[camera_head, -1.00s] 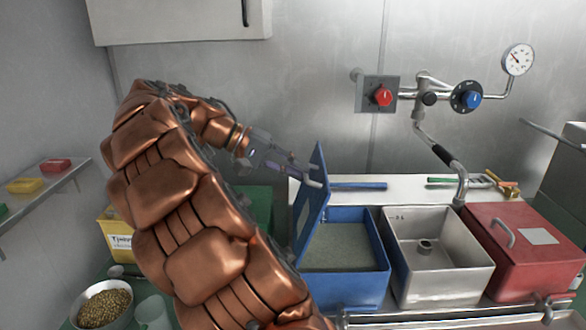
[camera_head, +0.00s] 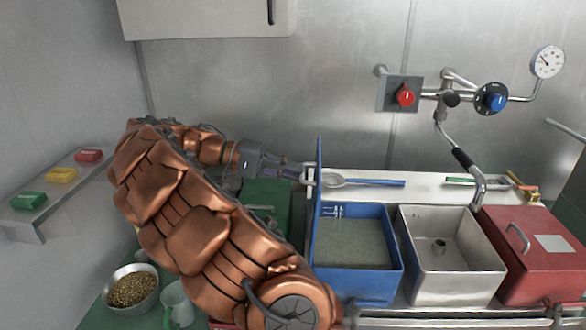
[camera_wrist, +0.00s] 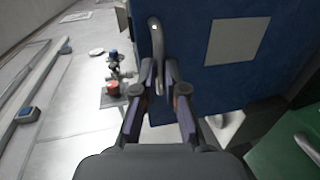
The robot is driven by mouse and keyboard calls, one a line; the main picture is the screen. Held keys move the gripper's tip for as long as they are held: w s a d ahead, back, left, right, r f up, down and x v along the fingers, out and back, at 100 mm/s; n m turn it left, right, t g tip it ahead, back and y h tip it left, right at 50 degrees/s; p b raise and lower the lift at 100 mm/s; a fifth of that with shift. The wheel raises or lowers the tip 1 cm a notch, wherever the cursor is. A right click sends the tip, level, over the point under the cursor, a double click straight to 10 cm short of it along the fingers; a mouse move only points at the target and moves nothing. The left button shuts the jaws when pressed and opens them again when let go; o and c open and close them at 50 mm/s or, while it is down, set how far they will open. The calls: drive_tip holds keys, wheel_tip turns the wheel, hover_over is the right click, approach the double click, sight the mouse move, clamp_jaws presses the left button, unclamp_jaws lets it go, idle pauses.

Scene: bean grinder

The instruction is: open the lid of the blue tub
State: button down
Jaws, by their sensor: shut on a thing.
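The blue tub (camera_head: 352,285) stands on the counter, with greyish contents visible inside. Its blue lid (camera_head: 319,185) stands about upright at the tub's left edge, seen nearly edge-on in the head view. In the wrist view the lid's outer face (camera_wrist: 275,75) shows a pale label and a metal handle (camera_wrist: 157,42). My gripper (camera_head: 305,174) is at the left side of the lid. In the wrist view my gripper (camera_wrist: 160,92) has its fingers on either side of the handle's lower part, shut on it. The exact contact is partly hidden.
A steel sink-like tub (camera_head: 452,270) and a red lidded tub (camera_head: 535,262) stand to the right. A green lid (camera_head: 262,203) lies left of the blue tub, partly behind my arm. A bowl of beans (camera_head: 132,290) and a glass cup (camera_head: 177,305) are at the lower left. A blue-handled spoon (camera_head: 375,182) lies behind.

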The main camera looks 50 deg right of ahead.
drive_tip(key=c, duration=1.2)
unclamp_jaws()
